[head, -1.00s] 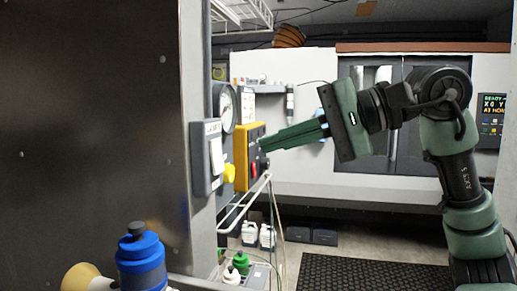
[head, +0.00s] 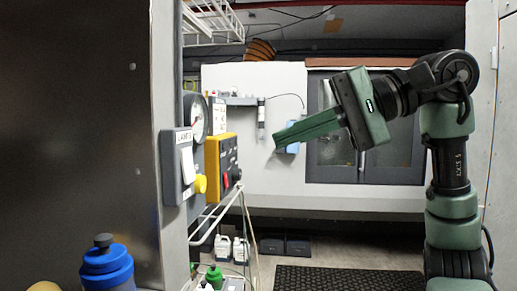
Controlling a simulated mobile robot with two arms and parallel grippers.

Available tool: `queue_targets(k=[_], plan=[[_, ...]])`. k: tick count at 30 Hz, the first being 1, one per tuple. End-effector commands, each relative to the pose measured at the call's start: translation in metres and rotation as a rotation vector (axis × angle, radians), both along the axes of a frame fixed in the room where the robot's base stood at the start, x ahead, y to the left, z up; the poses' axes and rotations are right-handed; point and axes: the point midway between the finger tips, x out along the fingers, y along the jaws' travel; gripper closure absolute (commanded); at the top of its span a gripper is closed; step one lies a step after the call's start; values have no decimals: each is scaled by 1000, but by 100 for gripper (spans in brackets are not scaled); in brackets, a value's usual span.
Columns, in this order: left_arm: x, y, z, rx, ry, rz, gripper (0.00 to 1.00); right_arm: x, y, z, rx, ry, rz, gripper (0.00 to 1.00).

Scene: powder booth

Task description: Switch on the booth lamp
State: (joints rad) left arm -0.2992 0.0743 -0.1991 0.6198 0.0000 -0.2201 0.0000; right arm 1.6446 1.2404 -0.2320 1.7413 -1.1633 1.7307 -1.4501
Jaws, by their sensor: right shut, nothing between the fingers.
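A grey switch plate (head: 171,168) with a label that seems to read LAMPS is fixed at the edge of the dark panel. It carries a white rocker (head: 187,165); I cannot tell which way it is tipped. A yellow knob (head: 200,184) sticks out beside the plate's lower right. My right gripper (head: 277,140) is shut and empty. In the picture its fingers point left, to the right of the plate and of the yellow control box (head: 213,160), with a visible gap. My left gripper is out of view.
The yellow box has a red knob and dark controls. A round gauge (head: 196,118) sits above it. A white wire rack (head: 215,217) juts out below. A blue bottle (head: 107,265) stands at lower left. White jugs (head: 222,246) and a black mat (head: 345,279) are on the floor.

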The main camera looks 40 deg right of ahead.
Motion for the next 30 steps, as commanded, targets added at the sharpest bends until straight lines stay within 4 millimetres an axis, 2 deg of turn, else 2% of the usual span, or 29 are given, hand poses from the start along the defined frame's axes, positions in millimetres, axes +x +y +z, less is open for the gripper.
queue_targets(k=[2,16,20,30], plan=[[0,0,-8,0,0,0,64,-1,0,-6,-12,12,0,100],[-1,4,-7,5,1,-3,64,5,4,-10,-20,25,0,100],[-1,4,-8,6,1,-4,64,18,16,-19,-22,26,1,100],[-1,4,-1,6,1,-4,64,68,60,-46,-22,25,3,100]])
